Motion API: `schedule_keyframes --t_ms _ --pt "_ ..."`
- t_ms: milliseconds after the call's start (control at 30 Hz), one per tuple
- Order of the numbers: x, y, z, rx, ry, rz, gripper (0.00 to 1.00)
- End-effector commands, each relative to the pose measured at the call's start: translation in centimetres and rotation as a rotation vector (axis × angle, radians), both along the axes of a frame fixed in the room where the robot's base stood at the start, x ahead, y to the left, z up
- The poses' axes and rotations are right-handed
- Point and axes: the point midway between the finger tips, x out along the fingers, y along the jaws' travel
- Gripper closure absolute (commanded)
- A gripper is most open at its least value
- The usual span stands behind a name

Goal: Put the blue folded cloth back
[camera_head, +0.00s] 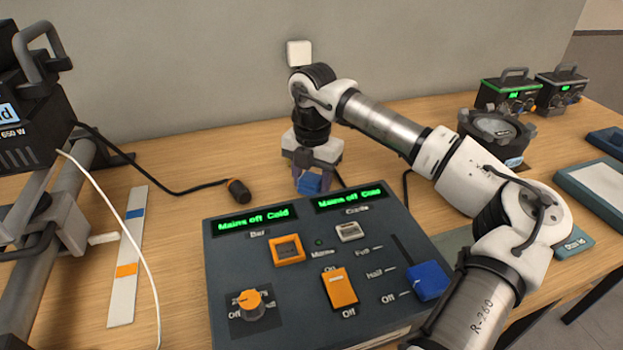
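My gripper (311,178) points down behind the back edge of the grey control box. A small blue piece (310,184), which looks like the blue folded cloth, fills the gap between its two fingers. The fingers appear shut on it. I cannot tell whether its lower edge touches the table. A teal pad (573,244) with small lettering lies on the table at the right, beyond my forearm. Its words are too small to read surely.
The control box (225,265) with displays, switches and a blue fader stands in front. A cable with a black and orange plug (238,191) lies left of my gripper. A round dark device (495,130) and two small power units (508,97) stand at the back right.

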Motion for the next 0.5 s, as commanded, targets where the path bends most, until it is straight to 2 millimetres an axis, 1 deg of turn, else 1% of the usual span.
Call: schedule_keyframes --t_ms 33,133,167,400,500 --pt "0.00 -0.01 0.00 0.000 0.000 0.000 0.45" --pt "0.00 -0.01 0.01 0.000 0.000 0.000 0.32" --pt "0.00 -0.01 0.01 0.000 0.000 0.000 0.30" --pt "0.00 -0.01 0.05 0.000 0.000 0.000 0.30" --pt "0.01 -0.01 0.46 0.000 0.000 0.000 0.30"
